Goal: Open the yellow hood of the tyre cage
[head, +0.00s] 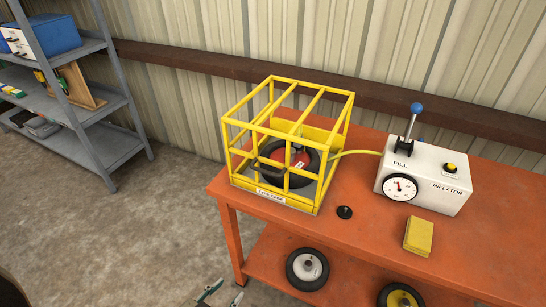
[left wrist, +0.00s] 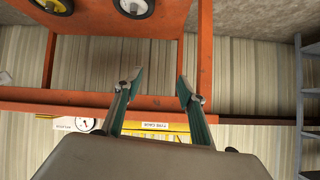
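The tyre cage's yellow hood (head: 287,96) is a box of bars, down over its base on the orange table. A black tyre with a red hub (head: 299,161) sits inside, partly hidden by bars. A dark curved piece, perhaps a handle, shows at the hood's front. A white label (head: 271,197) is on the cage's lower front edge, and it shows upside down in the left wrist view (left wrist: 155,125). My left gripper (head: 228,293) is low in front of the table, apart from the cage. Its fingers are spread and empty in the left wrist view (left wrist: 160,87). My right gripper is not in view.
The orange table (head: 375,232) also holds a white inflator (head: 425,182) with a blue-knobbed lever, a yellow block (head: 418,236) and a small black disc (head: 344,212). A yellow hose joins cage and inflator. Wheels lie on the lower shelf (head: 265,265). Grey shelving (head: 95,115) stands left; floor between is clear.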

